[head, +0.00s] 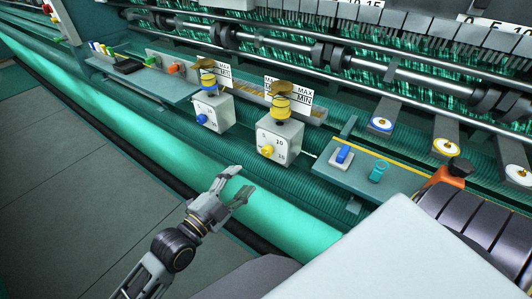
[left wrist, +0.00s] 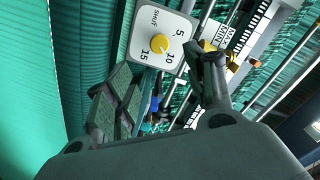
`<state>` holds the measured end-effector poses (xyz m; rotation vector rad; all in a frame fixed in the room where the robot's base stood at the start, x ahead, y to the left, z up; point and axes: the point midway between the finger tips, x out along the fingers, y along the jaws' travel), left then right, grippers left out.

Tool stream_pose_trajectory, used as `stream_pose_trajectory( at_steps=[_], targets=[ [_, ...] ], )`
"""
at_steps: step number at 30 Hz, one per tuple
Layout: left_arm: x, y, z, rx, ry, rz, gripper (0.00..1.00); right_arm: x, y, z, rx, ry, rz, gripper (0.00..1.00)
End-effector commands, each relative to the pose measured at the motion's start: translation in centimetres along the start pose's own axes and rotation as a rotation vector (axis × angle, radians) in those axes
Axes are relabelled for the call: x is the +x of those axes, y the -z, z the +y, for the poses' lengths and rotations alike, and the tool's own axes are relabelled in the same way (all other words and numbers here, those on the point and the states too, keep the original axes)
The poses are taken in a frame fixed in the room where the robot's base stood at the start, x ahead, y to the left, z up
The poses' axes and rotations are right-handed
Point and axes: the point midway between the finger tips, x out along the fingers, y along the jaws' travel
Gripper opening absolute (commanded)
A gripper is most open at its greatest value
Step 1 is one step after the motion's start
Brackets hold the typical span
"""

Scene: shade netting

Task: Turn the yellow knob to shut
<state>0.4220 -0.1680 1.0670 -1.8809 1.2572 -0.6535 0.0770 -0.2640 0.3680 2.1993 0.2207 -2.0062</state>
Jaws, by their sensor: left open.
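The yellow knob (head: 267,150) sits on the front of a light box (head: 286,136) in the middle of the head view. In the left wrist view the yellow knob (left wrist: 158,45) is seen on a white dial face (left wrist: 145,28) marked SHUT, 5, 10 and 15. I cannot clearly tell which mark it points to. My left gripper (head: 240,181) is open and empty, below and left of the yellow knob and apart from it. In the left wrist view its fingers (left wrist: 160,82) spread with the knob beyond them, between their tips. My right gripper is not in view.
A similar box with a blue knob (head: 202,118) stands left of the yellow one. A plate with a blue switch (head: 343,154) and a teal cylinder (head: 378,172) lies to the right. Rollers and netting run behind. The space in front of the yellow knob looks clear.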

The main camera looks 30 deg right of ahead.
Motion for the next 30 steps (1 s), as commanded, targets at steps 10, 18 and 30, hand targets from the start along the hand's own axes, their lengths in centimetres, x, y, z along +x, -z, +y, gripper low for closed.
stream_pose_trajectory(
  at_steps=[10, 18, 30],
  targets=[
    [0.0, 0.0, 0.0, 0.004, 0.000, 0.000, 0.54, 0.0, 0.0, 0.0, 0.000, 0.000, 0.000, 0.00],
    [0.7, 0.0, 0.0, 0.003, 0.001, 0.000, 0.54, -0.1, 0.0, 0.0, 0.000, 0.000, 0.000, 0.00],
    [3.4, 0.0, -0.1, 0.002, 0.001, 0.000, 0.54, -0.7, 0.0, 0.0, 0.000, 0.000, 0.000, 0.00]
  ],
)
